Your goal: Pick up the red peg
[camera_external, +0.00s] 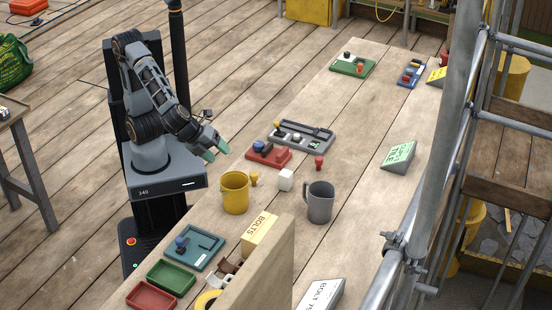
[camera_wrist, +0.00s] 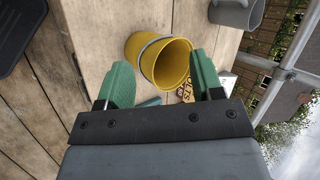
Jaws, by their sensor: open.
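A small red peg (camera_external: 319,162) stands on the long wooden table, to the right of a white cube (camera_external: 286,180) and above a grey mug (camera_external: 320,203) in the external view. My gripper (camera_external: 215,148) is raised over the table's left edge, to the left of the red tray (camera_external: 268,153) and well apart from the red peg. Its green fingers (camera_wrist: 162,72) are spread and nothing shows between them but the yellow bucket (camera_wrist: 164,62) beyond. The red peg does not show in the wrist view.
A grey tray (camera_external: 303,134) with pegs lies behind the red tray. A green wedge block (camera_external: 398,156) stands at right. The table between the red peg and that block is clear.

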